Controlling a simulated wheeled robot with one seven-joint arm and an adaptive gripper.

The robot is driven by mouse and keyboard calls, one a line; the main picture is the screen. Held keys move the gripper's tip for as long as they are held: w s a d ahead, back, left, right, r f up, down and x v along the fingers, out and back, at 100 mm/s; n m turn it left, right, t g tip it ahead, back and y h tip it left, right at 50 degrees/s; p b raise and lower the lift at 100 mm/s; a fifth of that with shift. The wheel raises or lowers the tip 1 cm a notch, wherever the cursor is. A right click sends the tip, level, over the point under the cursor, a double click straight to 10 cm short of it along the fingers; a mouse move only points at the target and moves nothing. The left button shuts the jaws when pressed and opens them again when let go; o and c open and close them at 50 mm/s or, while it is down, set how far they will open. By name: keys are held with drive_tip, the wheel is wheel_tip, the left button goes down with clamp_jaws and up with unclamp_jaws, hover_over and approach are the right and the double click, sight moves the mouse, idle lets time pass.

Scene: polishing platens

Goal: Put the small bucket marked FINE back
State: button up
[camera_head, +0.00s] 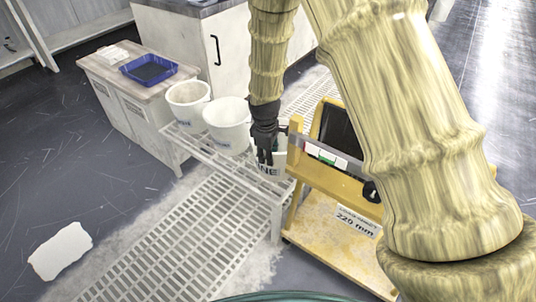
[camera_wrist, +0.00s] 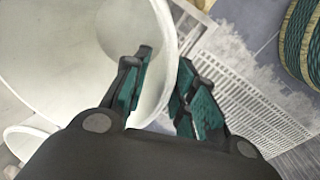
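A small white bucket (camera_head: 272,172) at the right end of the low slatted rack shows the letters "NE"; the rest of its marking is hidden by my gripper. Its base seems to be at rack height, but contact is hard to see. My gripper (camera_head: 265,156) points down over it. In the wrist view, a white bucket wall (camera_wrist: 75,50) passes between the fingers of my gripper (camera_wrist: 165,62). One finger is inside the bucket and the other outside. A gap shows beside the inner finger, so the fingers look open around the wall.
Two larger white buckets, one at the back (camera_head: 187,98) and one nearer (camera_head: 228,122), stand left on the rack (camera_head: 222,160). A yellow cart (camera_head: 330,222) stands close on the right. A cabinet with a blue tray (camera_head: 148,70) is behind left.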

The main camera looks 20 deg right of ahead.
wheel_tip(320, 180, up, 12)
drive_tip(key=s+p, duration=0.1)
drive_tip(key=p, duration=0.2)
drive_tip(key=shift+a+p, duration=0.3)
drive_tip(key=shift+a, duration=0.1)
